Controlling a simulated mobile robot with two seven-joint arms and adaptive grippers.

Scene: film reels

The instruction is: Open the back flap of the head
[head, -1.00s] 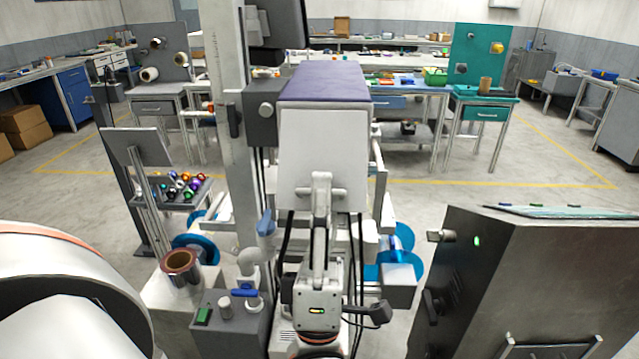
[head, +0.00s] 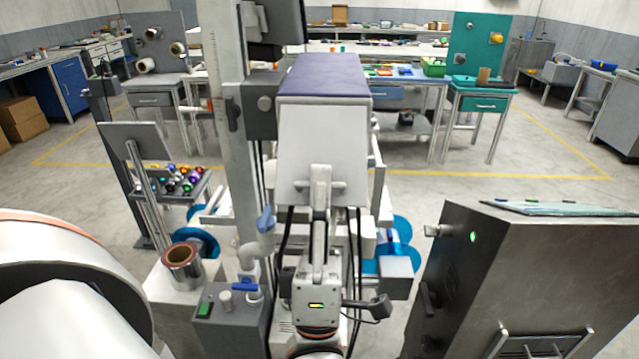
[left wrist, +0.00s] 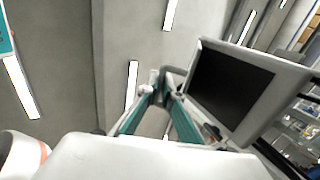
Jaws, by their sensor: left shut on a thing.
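The head is a box with a purple top (head: 322,75) in the middle of the head view. Its back flap (head: 318,135) is a pale panel facing me, hanging down and slightly slanted. A bar handle crosses the flap's lower part. My left gripper (head: 320,186) is at this handle, shut on it, in front of the panel. In the left wrist view the teal fingers of the gripper (left wrist: 166,88) converge on a small grey part; the flap's angle is hard to judge there. My right gripper is not in view.
A column (head: 228,140) stands left of the head. A dark metal cabinet (head: 530,265) is at the lower right. A copper-coloured roll (head: 181,256) sits at the lower left. A dark monitor (left wrist: 232,90) shows in the left wrist view. Benches line the back.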

